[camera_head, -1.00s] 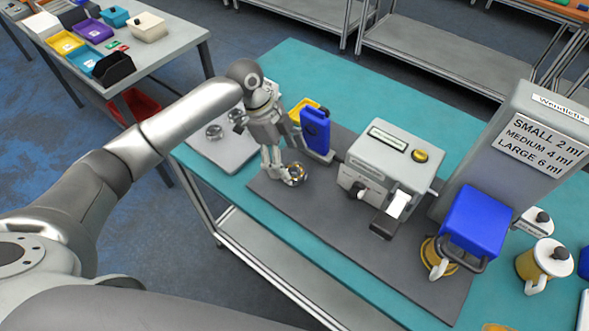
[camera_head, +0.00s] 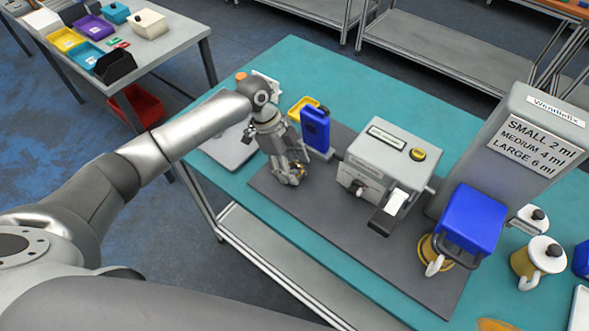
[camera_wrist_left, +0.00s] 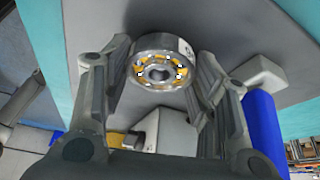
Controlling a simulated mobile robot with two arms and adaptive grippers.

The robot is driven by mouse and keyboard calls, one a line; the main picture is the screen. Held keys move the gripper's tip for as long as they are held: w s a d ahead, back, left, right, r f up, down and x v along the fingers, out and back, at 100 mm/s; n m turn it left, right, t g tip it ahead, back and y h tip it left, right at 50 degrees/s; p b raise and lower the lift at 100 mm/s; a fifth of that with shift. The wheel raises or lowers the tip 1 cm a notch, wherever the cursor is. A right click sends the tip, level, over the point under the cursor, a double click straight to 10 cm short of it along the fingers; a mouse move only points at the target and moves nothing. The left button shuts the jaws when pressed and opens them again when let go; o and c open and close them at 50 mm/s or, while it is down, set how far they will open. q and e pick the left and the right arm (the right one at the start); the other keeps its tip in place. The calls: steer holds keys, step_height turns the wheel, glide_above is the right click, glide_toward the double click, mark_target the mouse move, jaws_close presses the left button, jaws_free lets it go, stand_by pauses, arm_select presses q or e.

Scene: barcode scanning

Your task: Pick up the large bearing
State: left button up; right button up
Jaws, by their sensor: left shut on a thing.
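The large bearing, a metal ring with orange-yellow and white parts inside, is at the left gripper's fingertips in the left wrist view (camera_wrist_left: 160,68). In the head view it shows only in part between the fingers (camera_head: 296,169). My left gripper (camera_head: 290,176) points down over the dark grey mat (camera_head: 345,232). Its two fingers (camera_wrist_left: 160,75) are on either side of the bearing and shut on it. I cannot tell whether the bearing touches the mat. My right gripper is not in view.
A blue upright device (camera_head: 316,130) stands close to the gripper, with a yellow bin (camera_head: 299,107) behind it. A grey machine (camera_head: 383,160) with a yellow button stands to the right. A light tray (camera_head: 226,150) lies to the left.

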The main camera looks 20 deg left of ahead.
arm_select(q)
steer(key=shift+w+r, duration=0.1)
steer(key=shift+r, duration=0.55)
step_height(320, 180, up, 16)
steer(key=f+b, duration=0.1)
steer(key=b, duration=0.3)
steer(key=s+a+f+n+t+y, duration=0.1)
steer(key=s+n+t+y, duration=0.1)
steer(key=n, duration=0.7)
steer(key=s+a+f+n+t+y+b, duration=0.1)
steer(key=s+a+f+n+t+y, duration=0.1)
steer(key=n, duration=0.8)
steer(key=shift+s+a+f+t, duration=0.25)
steer(key=shift+s+t, duration=0.25)
steer(key=shift+s, duration=0.65)
